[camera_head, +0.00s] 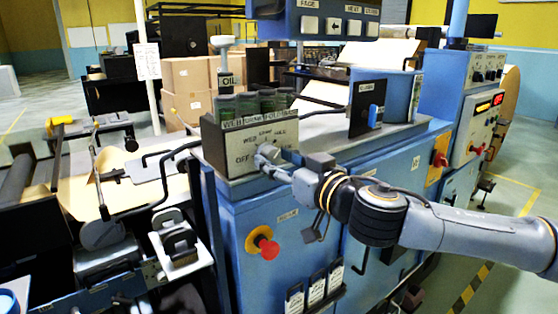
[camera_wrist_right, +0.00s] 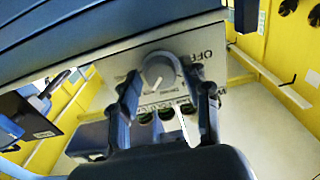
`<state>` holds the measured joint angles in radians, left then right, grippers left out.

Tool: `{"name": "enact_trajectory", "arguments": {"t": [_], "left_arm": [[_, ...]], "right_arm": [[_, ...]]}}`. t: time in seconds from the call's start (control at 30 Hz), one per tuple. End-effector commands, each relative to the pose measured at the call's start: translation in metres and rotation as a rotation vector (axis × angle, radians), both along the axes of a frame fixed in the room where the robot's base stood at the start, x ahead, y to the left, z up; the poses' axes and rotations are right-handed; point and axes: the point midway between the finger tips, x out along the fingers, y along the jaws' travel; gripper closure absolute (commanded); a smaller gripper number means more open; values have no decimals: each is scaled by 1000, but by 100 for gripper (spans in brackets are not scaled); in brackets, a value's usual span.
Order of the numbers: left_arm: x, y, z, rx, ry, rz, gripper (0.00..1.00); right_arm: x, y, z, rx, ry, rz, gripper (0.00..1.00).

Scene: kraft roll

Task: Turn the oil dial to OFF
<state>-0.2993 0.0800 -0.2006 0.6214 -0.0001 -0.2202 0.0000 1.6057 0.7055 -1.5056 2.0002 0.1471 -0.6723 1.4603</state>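The oil dial (camera_wrist_right: 160,72) is a round grey knob on a pale panel face in the right wrist view, with the word OFF printed beside it on the right. In the head view its panel (camera_head: 240,146) is on the front of a grey box with OFF at lower left; the gripper mostly covers the knob there. My right gripper (camera_head: 268,158) is at the panel. In the right wrist view its two fingers (camera_wrist_right: 163,80) stand on either side of the knob, spread, with gaps visible between them and it. My left gripper is not in view.
Several bottles (camera_head: 250,104) stand in the box above the panel, with an OIL sign (camera_head: 228,81) behind. A red stop button (camera_head: 265,243) on a yellow base sticks out of the blue cabinet (camera_head: 300,222) below. A control cabinet (camera_head: 470,130) stands at right.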

Motion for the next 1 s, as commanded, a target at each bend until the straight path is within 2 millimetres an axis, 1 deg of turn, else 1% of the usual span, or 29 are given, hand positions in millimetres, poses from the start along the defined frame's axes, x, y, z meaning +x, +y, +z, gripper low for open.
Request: {"name": "enact_trajectory", "arguments": {"t": [0.03, 0.1, 0.17, 0.2, 0.57, 0.77, 1.0], "left_arm": [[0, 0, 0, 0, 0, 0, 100], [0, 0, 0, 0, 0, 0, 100], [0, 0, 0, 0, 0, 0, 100], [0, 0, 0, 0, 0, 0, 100], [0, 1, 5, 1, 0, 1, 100], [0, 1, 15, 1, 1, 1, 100], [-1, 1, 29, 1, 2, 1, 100]], "right_arm": [[0, 0, 0, 0, 0, 0, 69], [0, 0, 0, 0, 0, 0, 84], [0, 0, 0, 0, 0, 0, 96], [0, 0, 0, 0, 0, 0, 98], [0, 0, 0, -45, -30, 0, 98], [0, -1, 0, -146, -101, 0, 98], [1, -1, 2, -322, -230, -1, 98]]}}
